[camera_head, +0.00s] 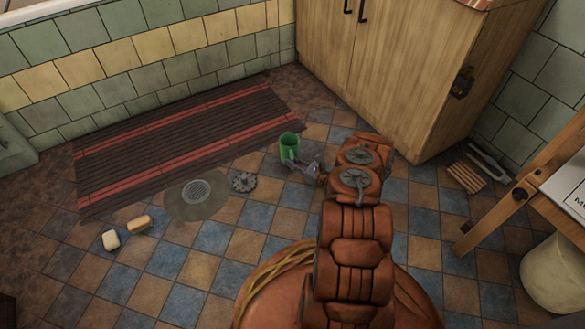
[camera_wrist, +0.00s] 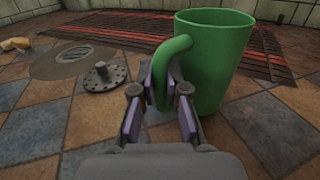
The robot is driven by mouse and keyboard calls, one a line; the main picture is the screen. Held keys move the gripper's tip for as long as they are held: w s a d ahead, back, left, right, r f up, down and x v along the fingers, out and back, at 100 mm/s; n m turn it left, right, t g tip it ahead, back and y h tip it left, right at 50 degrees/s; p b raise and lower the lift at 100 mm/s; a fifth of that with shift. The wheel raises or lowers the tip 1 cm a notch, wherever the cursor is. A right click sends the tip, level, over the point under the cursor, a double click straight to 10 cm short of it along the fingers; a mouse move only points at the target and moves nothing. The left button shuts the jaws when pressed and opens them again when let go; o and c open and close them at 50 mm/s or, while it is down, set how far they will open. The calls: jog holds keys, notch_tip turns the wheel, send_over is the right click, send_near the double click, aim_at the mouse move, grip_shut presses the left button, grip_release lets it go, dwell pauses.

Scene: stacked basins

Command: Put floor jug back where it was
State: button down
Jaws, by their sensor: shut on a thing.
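The green jug (camera_head: 289,147) stands upright at the right end of the dark striped mat, in the middle of the head view. In the wrist view the jug (camera_wrist: 213,60) fills the upper right, with its handle on the left side. My gripper (camera_head: 305,167) reaches it from the right in the head view. In the wrist view my gripper (camera_wrist: 160,88) is shut on the jug's handle. The jug's base looks at or very near the tiled floor; I cannot tell whether it touches.
A dark mat with red stripes (camera_head: 165,147) lies along the tiled wall. A round drain (camera_head: 196,192) and a small grey round part (camera_head: 243,182) lie left of the jug. A wooden cabinet (camera_head: 400,70) stands behind on the right.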

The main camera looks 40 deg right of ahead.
jog(key=shift+f+b, duration=0.45)
jog(key=shift+f, duration=0.65)
jog(key=shift+f, duration=0.2)
jog(key=c, duration=1.2)
grip_release()
jog(key=shift+r, duration=0.1)
